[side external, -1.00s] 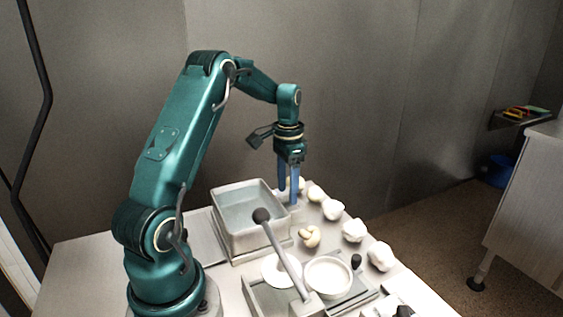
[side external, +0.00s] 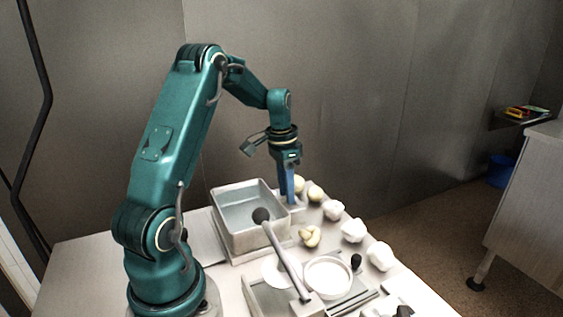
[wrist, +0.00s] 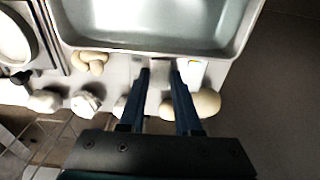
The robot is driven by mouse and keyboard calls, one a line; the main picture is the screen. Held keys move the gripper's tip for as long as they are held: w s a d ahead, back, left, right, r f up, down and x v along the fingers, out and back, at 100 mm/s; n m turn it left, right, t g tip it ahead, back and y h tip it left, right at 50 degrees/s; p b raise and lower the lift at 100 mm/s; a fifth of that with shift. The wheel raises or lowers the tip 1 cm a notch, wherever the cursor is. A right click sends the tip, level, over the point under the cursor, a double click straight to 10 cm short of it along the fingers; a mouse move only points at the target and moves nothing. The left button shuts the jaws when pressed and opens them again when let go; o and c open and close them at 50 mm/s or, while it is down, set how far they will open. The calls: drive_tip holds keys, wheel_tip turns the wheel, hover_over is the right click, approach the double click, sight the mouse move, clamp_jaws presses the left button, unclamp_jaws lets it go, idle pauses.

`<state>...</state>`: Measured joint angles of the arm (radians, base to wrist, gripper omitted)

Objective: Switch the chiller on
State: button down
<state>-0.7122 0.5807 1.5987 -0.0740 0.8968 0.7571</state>
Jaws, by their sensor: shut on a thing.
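The chiller appears to be the grey open-topped basin (side external: 262,240) with a pale inside; the wrist view shows its rim (wrist: 150,48) along the top. My gripper (side external: 287,197) points down just outside the basin's far right corner. In the wrist view my gripper (wrist: 161,74) has its blue fingertips close to the basin's outer wall, shut on a small grey part (wrist: 160,71) there. The fingers hide much of this part, so I cannot tell its setting. A white patch with a little yellow (wrist: 193,72) lies right beside the right finger.
Several pale lumps, one being this lump (side external: 333,210), line the table's right edge. A knotted beige piece (side external: 310,236) lies beside the basin. A black-knobbed lever (side external: 285,255) leans up near a round white dish (side external: 328,277). Air above the basin is free.

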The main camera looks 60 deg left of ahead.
sight(285, 198)
drive_tip(key=c, duration=0.6)
unclamp_jaws()
drive_tip(key=shift+s+r, duration=0.15)
drive_tip(key=shift+r, duration=1.15)
drive_tip(key=shift+s+r, duration=0.1)
drive_tip(key=shift+r, duration=1.2)
